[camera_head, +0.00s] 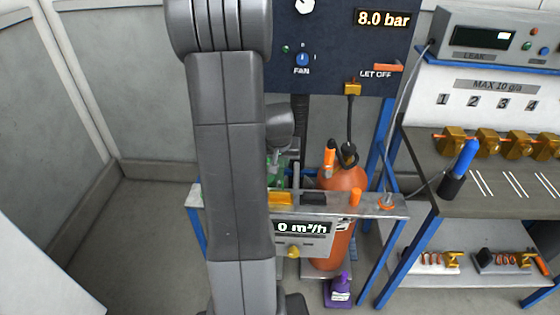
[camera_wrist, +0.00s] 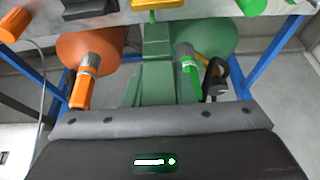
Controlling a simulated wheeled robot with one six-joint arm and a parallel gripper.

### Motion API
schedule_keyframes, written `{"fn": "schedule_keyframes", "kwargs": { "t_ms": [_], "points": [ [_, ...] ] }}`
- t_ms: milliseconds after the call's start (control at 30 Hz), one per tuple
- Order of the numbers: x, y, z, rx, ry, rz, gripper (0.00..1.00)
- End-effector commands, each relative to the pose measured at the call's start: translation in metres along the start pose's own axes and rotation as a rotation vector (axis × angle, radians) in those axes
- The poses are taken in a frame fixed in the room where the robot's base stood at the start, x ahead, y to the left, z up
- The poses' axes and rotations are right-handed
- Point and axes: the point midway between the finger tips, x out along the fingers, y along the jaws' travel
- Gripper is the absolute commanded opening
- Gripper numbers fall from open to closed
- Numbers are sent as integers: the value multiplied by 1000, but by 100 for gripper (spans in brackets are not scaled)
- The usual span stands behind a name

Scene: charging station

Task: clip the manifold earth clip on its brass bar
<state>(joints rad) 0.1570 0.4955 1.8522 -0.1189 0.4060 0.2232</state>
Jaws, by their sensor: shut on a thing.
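My gripper (camera_wrist: 152,122) shows in the wrist view only as a dark housing along the bottom; its fingertips are hidden. A dull green piece (camera_wrist: 156,82), wide below and narrow above, stands straight out from the housing's middle. It appears to be the earth clip in my shut jaws, though its outline blends with the green cylinder (camera_wrist: 215,40). Its narrow end reaches close to the metal manifold shelf (camera_wrist: 110,17). In the head view my arm covers the gripper and the shelf's left part. I cannot make out the brass bar for certain.
The orange cylinder (camera_head: 340,182) stands behind the shelf, which also shows in the head view (camera_head: 372,208). The bench (camera_head: 470,178) at right carries brass blocks and a blue-handled tool (camera_head: 460,168). Floor at left is clear.

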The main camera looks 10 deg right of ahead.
Motion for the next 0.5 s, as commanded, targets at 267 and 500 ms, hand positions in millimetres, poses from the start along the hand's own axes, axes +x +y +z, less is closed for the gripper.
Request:
{"fn": "schedule_keyframes", "kwargs": {
  "t_ms": [267, 500],
  "points": [
    [23, 0, 10, 0, 0, 0, 0],
    [45, 0, 19, 0, -1, 0, 0]
  ]
}}
